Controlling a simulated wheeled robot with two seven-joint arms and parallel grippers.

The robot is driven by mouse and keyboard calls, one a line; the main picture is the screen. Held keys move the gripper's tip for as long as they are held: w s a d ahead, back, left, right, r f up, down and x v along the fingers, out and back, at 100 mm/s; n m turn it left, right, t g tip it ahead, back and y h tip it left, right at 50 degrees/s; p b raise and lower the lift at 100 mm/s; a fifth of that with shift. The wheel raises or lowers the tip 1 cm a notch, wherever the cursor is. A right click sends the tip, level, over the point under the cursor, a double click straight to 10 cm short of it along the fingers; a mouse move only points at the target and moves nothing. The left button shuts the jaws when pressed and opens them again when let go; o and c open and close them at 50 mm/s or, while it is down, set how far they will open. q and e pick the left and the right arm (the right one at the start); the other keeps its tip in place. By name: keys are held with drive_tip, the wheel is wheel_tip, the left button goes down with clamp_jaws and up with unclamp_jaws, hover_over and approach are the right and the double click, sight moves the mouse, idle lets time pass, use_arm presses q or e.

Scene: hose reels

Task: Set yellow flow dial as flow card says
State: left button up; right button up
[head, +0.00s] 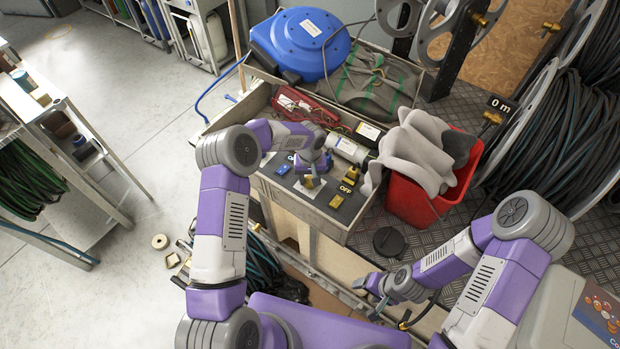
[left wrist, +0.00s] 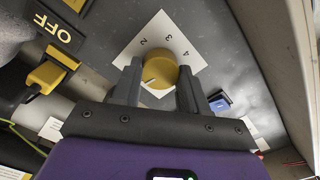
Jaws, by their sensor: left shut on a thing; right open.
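The yellow flow dial (left wrist: 160,68) is a round knob on a white square plate (left wrist: 148,34) with the numbers 2, 3 and 4 visible. A pale mark on the knob faces the lower left; the rest of the scale is hidden. My left gripper (left wrist: 157,88) is shut on the dial, one finger on each side. In the head view the left gripper (head: 312,172) comes down over the dial (head: 311,183) on the grey panel. Small white cards (head: 369,131) lie behind the panel, but their text is unreadable. My right gripper (head: 372,286) is open and empty, low at the front.
Yellow levers (head: 336,201) with OFF labels and a blue switch (head: 283,169) sit near the dial. A red bin (head: 425,205) with grey cloth stands right of the panel. A blue hose reel (head: 300,42) is behind. A black hose reel (head: 560,125) is at right.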

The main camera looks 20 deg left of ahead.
use_arm(q)
drive_tip(key=m+b, duration=0.1)
drive_tip(key=m, duration=0.3)
drive_tip(key=shift+m, duration=0.3)
drive_tip(key=m, duration=0.4)
drive_tip(key=shift+m, duration=0.3)
drive_tip(key=m, duration=0.4)
drive_tip(key=shift+b, duration=0.3)
drive_tip(key=m, duration=1)
drive_tip(key=m+p, duration=0.1)
drive_tip(key=m, duration=0.4)
drive_tip(key=shift+s+m, duration=0.1)
drive_tip(key=shift+m, duration=0.3)
drive_tip(key=m, duration=0.4)
drive_tip(key=shift+m+p, duration=0.3)
drive_tip(key=m, duration=0.4)
drive_tip(key=shift+m, duration=0.3)
